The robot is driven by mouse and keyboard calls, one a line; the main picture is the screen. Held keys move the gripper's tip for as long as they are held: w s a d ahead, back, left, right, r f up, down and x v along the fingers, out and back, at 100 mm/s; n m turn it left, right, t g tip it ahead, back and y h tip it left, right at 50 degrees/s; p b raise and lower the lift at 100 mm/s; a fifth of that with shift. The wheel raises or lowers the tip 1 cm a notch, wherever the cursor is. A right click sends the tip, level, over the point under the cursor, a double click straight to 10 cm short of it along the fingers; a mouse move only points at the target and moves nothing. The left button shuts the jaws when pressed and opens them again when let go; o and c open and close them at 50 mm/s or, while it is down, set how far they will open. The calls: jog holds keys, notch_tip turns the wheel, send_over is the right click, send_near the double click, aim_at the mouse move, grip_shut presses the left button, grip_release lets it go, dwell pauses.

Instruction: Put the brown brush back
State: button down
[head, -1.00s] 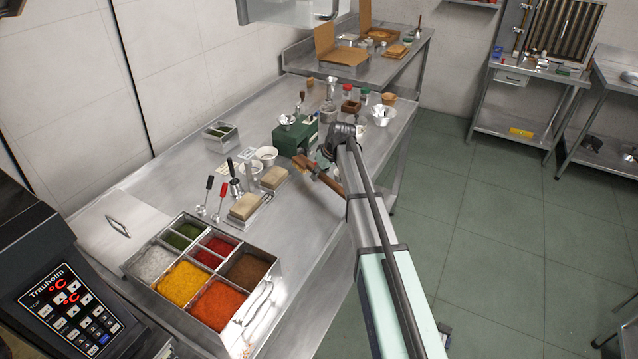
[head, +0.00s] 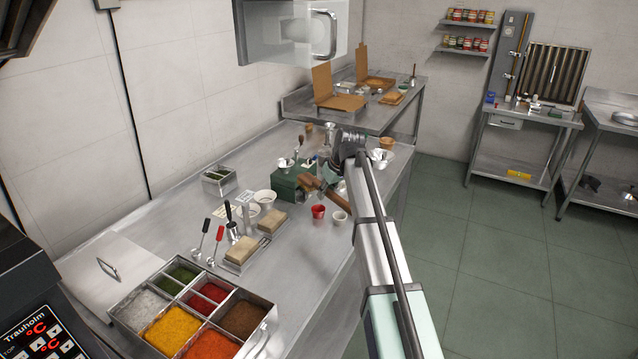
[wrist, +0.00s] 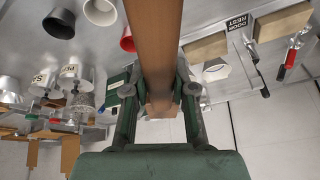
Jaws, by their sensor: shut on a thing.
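The brown brush (head: 326,191) is held in the air over the counter, just right of the green box. Its wooden body also fills the upper middle of the wrist view (wrist: 155,45). My gripper (wrist: 160,92) is shut on it, with one dark finger on each side. In the head view my gripper (head: 340,172) is partly hidden by my own wrist. The brush's far end is cut off in the wrist view.
A green box (head: 287,187), a red cup (head: 318,211) and a white cup (head: 340,217) stand close to the brush. Sharpening stones (head: 241,249) and a spice tray (head: 270,318) are nearer. A hanging steel cabinet (head: 285,35) is above. Floor at right is clear.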

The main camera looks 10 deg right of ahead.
jog(key=p, duration=0.1)
send_over(338, 250)
jog(key=s, duration=0.2)
notch_tip(338, 250, down, 8)
jog(key=shift+n+h, duration=0.3)
jog(key=shift+w+d+f+b, duration=0.15)
jog(key=shift+f+b, duration=0.4)
jog(key=shift+f, duration=0.6)
jog(key=shift+w+d+f+b, duration=0.1)
jog(key=shift+f+b, duration=0.5)
jog(key=shift+f, duration=0.55)
jog(key=shift+w+d+f+b, duration=0.15)
jog(key=shift+f+b, duration=0.4)
jog(key=shift+f, duration=0.6)
jog(key=shift+f+b, duration=0.35)
jog(key=shift+f, duration=0.3)
jog(key=c, duration=0.9)
grip_release()
jog(key=shift+o, duration=0.2)
